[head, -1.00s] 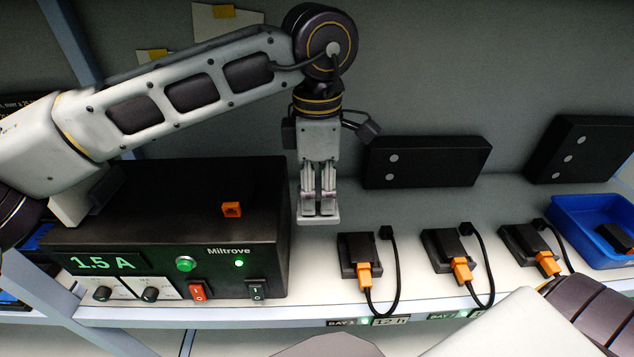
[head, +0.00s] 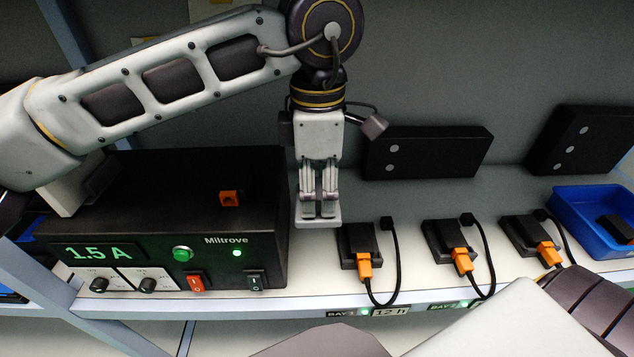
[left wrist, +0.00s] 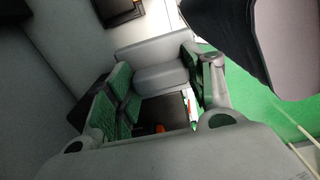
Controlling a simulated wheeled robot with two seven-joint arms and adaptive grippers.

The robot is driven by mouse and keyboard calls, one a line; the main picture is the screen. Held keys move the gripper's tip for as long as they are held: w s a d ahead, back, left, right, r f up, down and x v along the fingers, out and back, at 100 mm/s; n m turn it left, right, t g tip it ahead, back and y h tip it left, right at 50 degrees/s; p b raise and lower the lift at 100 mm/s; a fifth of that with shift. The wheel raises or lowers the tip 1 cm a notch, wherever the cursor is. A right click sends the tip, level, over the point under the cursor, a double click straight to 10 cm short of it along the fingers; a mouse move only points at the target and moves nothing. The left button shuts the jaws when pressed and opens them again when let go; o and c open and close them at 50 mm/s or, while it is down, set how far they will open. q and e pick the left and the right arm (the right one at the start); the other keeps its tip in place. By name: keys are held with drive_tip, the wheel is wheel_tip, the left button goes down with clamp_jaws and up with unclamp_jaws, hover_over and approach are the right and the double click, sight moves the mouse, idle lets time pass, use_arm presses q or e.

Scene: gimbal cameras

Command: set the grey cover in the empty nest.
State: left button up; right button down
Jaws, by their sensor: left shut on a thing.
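My left gripper (head: 319,205) points down beside the right side of the black power unit (head: 170,185). It is shut on the grey cover (head: 318,222), a pale flat piece just below the fingertips. In the left wrist view the cover (left wrist: 160,72) shows as a grey block between the green-padded fingers. The cover appears to be above the shelf, but its exact height is hard to tell. I cannot pick out the empty nest for certain in either view. My right gripper is out of view.
Several black devices with orange plugs stand along the shelf right of the cover, the nearest (head: 352,240) close to it, with a looped cable (head: 397,270). A black box (head: 440,155) leans behind. A blue tray (head: 565,215) is at the far right.

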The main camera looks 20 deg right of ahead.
sight(318, 220)
use_arm(q)
drive_tip(key=shift+s+a+b, duration=0.25)
drive_tip(key=shift+s+b, duration=0.05)
drive_tip(key=shift+s, duration=0.35)
drive_tip(key=shift+s+a+b, duration=0.25)
drive_tip(key=shift+s+a, duration=0.05)
drive_tip(key=shift+s, duration=0.3)
drive_tip(key=shift+s+a+b, duration=0.25)
drive_tip(key=shift+s+b, duration=0.05)
drive_tip(key=shift+s, duration=0.35)
drive_tip(key=shift+s+a+b, duration=0.35)
drive_tip(key=shift+s, duration=0.5)
